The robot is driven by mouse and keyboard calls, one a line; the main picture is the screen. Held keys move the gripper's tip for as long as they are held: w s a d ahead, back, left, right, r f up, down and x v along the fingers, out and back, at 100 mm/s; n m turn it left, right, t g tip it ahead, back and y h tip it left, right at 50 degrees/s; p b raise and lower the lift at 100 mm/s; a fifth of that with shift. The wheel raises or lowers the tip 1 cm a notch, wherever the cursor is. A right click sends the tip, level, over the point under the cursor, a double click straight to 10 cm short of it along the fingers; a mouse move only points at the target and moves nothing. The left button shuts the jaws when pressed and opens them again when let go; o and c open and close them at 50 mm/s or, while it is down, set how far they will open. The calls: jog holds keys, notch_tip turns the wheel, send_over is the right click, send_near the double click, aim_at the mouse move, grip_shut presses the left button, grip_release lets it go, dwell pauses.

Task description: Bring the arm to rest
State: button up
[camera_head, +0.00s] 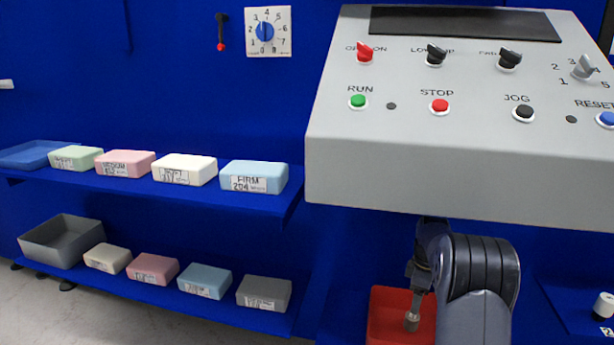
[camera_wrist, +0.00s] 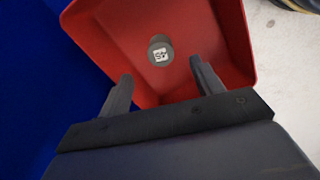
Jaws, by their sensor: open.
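My gripper (camera_wrist: 161,82) is open and empty in the wrist view, with its two dark fingers apart over the near side of a red bin (camera_wrist: 105,38). A grey cylinder with a white label (camera_wrist: 160,52) lies in the red bin, beyond the fingertips and apart from them. In the head view my arm hangs at the lower right, below the control panel, in front of the red bin (camera_head: 385,315). The cylinder also shows in the head view (camera_head: 412,318), next to my arm. The fingertips are hard to make out in the head view.
A grey control panel (camera_head: 460,170) with knobs and buttons overhangs my arm. Labelled foam blocks stand on an upper shelf (camera_head: 225,204) and a lower shelf (camera_head: 215,312) at the left. A blue tray (camera_head: 35,155) and a grey bin (camera_head: 58,243) stand at their left ends.

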notch_tip(320, 180, down, 4)
jog(key=shift+f+b, duration=0.1)
jog(key=shift+b, duration=0.6)
notch_tip(320, 180, up, 6)
jog(key=p, duration=0.5)
jog(key=shift+r+p, duration=0.2)
jog(key=shift+p, duration=0.15)
jog(key=shift+f, duration=0.1)
